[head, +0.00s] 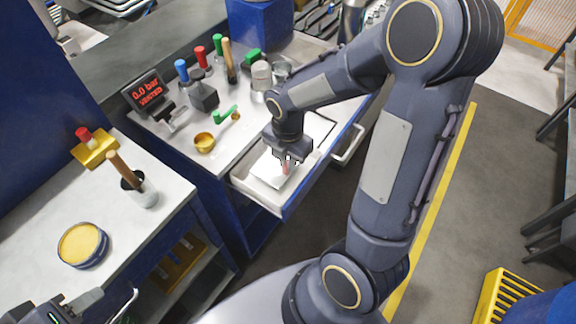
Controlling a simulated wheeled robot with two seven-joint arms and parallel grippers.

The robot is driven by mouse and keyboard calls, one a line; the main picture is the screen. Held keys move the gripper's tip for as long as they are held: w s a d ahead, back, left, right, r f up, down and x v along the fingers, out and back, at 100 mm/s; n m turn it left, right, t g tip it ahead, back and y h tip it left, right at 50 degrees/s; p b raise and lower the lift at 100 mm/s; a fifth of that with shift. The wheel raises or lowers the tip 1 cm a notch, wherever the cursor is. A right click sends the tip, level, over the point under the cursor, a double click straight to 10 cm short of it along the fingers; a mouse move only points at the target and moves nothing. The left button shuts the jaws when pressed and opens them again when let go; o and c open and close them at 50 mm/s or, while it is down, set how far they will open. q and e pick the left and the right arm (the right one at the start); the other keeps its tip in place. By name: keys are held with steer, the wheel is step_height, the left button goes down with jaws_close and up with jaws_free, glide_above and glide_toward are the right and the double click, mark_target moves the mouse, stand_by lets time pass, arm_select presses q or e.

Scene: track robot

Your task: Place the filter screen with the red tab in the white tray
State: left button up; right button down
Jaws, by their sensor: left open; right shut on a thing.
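My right gripper (288,157) points down over the open drawer (248,186) and is shut on the filter screen's red tab (286,168). The screen itself is small here and partly hidden by the gripper. A pale, flat, square piece (268,172) lies under the gripper in the drawer; I cannot tell whether it is the white tray or part of the screen. I cannot tell whether the held screen touches anything below. My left gripper (78,308) is at the bottom left edge, partly cut off, open, away from the drawer.
The bench above the drawer holds a pressure display (147,92), colored-handled tools, a brass cup (205,143) and a green valve (226,114). A white side table holds a yellow-filled tin (82,244) and a brush in a pot (143,193). A yellow crate (505,297) is lower right.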

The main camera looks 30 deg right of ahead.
steer(key=shift+f, duration=1.4)
steer(key=shift+f, duration=0.1)
steer(key=shift+f+b, duration=0.15)
steer(key=shift+b, duration=0.15)
steer(key=c, duration=1.4)
jaws_free()
